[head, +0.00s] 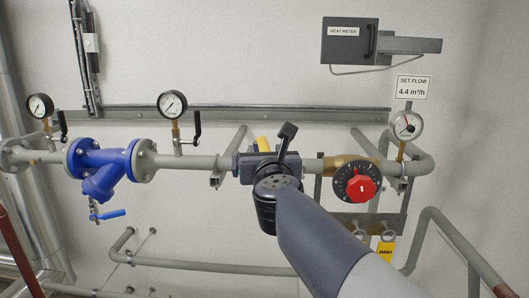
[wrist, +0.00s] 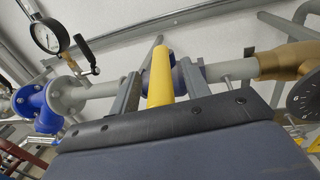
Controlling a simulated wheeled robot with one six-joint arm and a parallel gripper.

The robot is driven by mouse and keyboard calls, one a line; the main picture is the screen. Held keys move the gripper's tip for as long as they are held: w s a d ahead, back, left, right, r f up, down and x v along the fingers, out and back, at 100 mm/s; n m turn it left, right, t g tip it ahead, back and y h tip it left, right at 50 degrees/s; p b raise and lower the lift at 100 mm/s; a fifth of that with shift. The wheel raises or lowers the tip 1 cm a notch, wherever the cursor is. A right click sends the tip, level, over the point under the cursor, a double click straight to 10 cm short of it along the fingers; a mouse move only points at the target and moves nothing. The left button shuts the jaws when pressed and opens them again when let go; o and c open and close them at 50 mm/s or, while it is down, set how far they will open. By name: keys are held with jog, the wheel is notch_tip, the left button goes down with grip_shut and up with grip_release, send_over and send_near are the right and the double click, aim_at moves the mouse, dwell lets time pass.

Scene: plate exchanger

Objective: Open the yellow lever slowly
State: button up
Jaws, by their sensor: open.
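The yellow lever (wrist: 160,84) stands out from the grey pipe in the wrist view. In the head view only a small piece of the yellow lever (head: 262,143) shows, just above my gripper (head: 268,158); my arm hides the rest and the valve body behind it. In the wrist view the two grey fingers of my gripper (wrist: 161,72) are apart, one on each side of the lever. A narrow gap shows to its left; on its right I cannot tell whether the finger touches it.
A blue strainer (head: 101,165) and pressure gauges (head: 173,104) are on the pipe at left. A brass valve with a red knob (head: 361,188) is close at right. A heat meter (head: 349,41) hangs above, near a sign reading 4.4 m³/h (head: 412,87). A yellow tag (head: 385,254) hangs below.

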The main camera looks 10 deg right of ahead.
jog(key=shift+w+d, duration=0.1)
jog(key=shift+w, duration=0.5)
jog(key=shift+c, duration=0.4)
grip_shut()
